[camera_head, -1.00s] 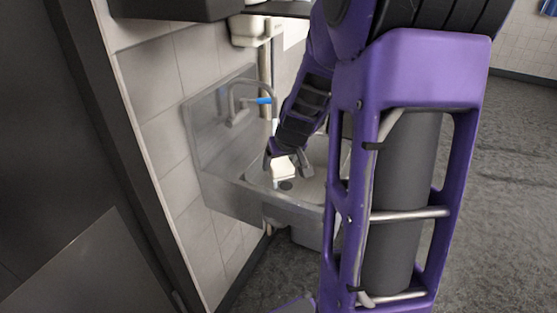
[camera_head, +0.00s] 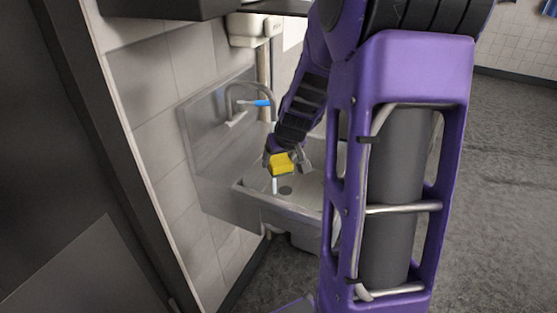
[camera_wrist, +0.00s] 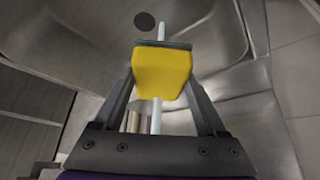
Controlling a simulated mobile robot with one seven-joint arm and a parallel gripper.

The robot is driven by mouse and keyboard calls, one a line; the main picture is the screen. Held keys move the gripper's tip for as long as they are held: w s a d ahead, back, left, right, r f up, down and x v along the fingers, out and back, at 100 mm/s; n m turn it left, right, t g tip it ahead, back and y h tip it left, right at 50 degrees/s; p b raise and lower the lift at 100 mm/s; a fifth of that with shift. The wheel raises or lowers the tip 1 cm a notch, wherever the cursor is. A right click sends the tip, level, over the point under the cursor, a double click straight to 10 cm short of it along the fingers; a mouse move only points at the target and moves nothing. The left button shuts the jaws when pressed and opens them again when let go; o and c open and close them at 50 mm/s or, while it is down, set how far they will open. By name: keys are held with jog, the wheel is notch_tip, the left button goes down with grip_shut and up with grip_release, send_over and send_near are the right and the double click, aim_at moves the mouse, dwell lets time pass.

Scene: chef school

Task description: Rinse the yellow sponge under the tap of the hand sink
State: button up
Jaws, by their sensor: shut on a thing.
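The yellow sponge (camera_head: 281,165) is held over the basin of the steel hand sink (camera_head: 288,218). My gripper (camera_head: 286,161) is shut on it, with a finger on each side. In the wrist view the sponge (camera_wrist: 161,73) sits between the fingertips of my gripper (camera_wrist: 162,46), with a thin grey-green layer along its far edge. The curved tap (camera_head: 250,87) has a blue lever (camera_head: 263,102). A pale water stream (camera_head: 275,186) shows below the sponge.
The drain (camera_head: 285,190) lies in the basin floor below the sponge. A tiled wall (camera_head: 155,85) and the sink's steel back panel (camera_head: 205,150) stand close on the left. A white dispenser (camera_head: 250,28) hangs above the tap. Open floor (camera_head: 490,170) lies to the right.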

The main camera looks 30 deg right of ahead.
jog(key=s+a, duration=0.3)
jog(key=s, duration=0.4)
jog(key=shift+a, duration=0.35)
dwell(0.7)
dwell(0.7)
jog(key=s+a+r+p, duration=0.1)
jog(key=s+a+r, duration=0.1)
jog(key=s+r, duration=0.2)
jog(key=shift+s+a, duration=0.15)
jog(key=shift+s, duration=0.1)
jog(key=shift+r, duration=0.1)
dwell(0.5)
